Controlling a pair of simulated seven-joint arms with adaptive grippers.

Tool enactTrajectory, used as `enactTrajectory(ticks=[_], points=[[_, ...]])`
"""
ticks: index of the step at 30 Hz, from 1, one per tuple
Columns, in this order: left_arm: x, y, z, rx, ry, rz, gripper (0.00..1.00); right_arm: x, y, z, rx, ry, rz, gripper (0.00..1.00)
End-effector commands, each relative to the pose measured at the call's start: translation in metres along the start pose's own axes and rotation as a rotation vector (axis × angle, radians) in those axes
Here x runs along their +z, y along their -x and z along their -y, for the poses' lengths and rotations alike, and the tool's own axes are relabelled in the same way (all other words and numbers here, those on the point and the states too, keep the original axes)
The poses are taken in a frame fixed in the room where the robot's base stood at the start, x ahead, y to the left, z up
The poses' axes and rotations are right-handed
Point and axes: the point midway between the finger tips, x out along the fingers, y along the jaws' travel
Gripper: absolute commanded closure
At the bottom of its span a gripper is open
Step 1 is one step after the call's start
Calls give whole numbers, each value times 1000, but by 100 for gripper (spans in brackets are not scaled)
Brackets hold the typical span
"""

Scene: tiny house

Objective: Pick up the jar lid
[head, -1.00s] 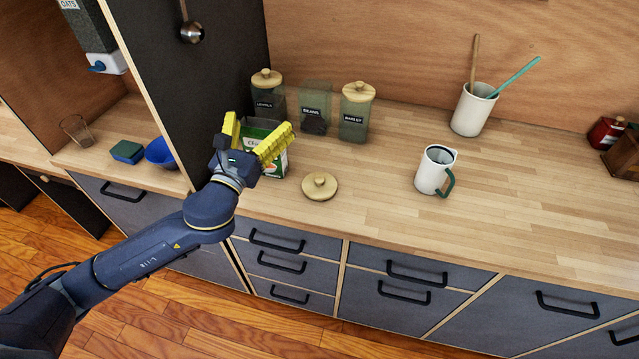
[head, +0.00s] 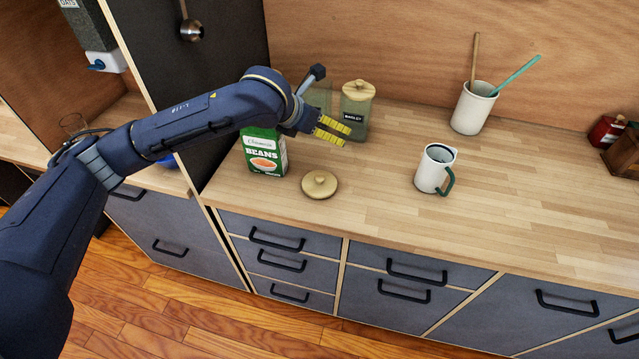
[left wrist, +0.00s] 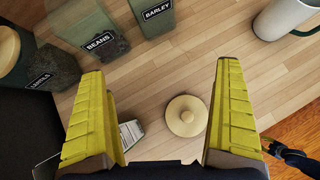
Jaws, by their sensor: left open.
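The jar lid (head: 320,184) is a round pale wooden disc with a small knob. It lies flat on the wooden counter, in front of the glass jars. In the left wrist view the lid (left wrist: 186,116) shows between the two fingers, a little right of the middle. My left gripper (head: 333,130) is open and empty, with yellow ribbed fingers, above the counter and behind the lid in the head view. It does not touch the lid. It also shows in the left wrist view (left wrist: 168,112).
A green beans box (head: 264,153) stands left of the lid. The lidded barley jar (head: 355,111) and the beans jar (left wrist: 104,42) stand behind, the latter without a visible lid. A white mug (head: 434,169) stands to the right. The counter between lid and mug is clear.

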Motion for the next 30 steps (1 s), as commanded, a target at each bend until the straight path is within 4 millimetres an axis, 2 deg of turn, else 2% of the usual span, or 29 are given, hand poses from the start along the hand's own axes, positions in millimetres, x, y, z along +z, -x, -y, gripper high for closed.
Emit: enactTrajectory(ticks=[6,12,17,30], points=[[-56,-5,24,-117,-92,-253,0,0,0,0,0,0,0,72],[-87,2,35,-205,-169,-384,0,0,0,0,0,0,0,72],[-96,5,35,-227,-241,-416,0,0,0,-1,1,0,0,72],[-112,-23,39,-229,-254,-414,0,0,0,-1,1,0,0,72]])
